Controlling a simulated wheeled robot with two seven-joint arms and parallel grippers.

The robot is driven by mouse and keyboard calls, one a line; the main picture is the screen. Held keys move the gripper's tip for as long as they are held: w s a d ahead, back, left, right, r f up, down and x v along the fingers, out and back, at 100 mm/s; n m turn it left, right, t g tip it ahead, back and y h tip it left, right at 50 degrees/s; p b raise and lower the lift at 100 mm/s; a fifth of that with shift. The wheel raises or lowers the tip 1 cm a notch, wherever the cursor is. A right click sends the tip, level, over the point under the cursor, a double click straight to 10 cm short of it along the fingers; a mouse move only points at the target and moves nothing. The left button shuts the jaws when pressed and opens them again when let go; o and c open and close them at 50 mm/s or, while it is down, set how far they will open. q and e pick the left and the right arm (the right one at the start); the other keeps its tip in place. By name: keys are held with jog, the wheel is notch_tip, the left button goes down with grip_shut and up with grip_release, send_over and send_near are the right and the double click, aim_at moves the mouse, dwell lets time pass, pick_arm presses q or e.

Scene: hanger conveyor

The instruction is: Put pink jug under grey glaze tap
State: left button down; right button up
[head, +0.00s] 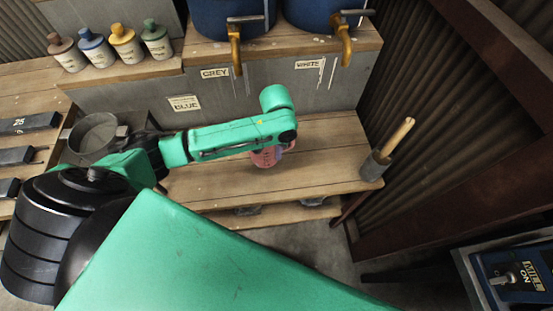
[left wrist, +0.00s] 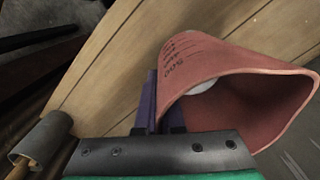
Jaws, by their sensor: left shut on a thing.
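The pink jug (head: 265,158) is over the lower wooden bench, below the grey tap (head: 235,52) in the picture and a little to its right. My left arm partly hides it in the head view. My left gripper (head: 287,148) is shut on the jug. In the left wrist view the jug (left wrist: 225,85) shows dark measuring marks, its open mouth faces lower right, and a purple finger (left wrist: 151,98) lies against its side. I cannot tell whether the jug touches the bench. The grey tap hangs from a blue barrel above the "GREY" label (head: 215,72). My right gripper is not in view.
The white tap (head: 347,48) hangs further right, above the "WHITE" label. A grey holder with a wooden handle (head: 373,167) stands at the bench's right end. Several capped bottles (head: 97,50) stand at upper left. A grey pan (head: 95,135) is on the left. Bench around the jug is clear.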

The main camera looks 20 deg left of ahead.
pick_arm(q)
notch_tip(320, 180, down, 5)
jog(key=shift+r, duration=0.1)
jog(key=c, duration=1)
grip_release()
jog(key=shift+c, duration=0.2)
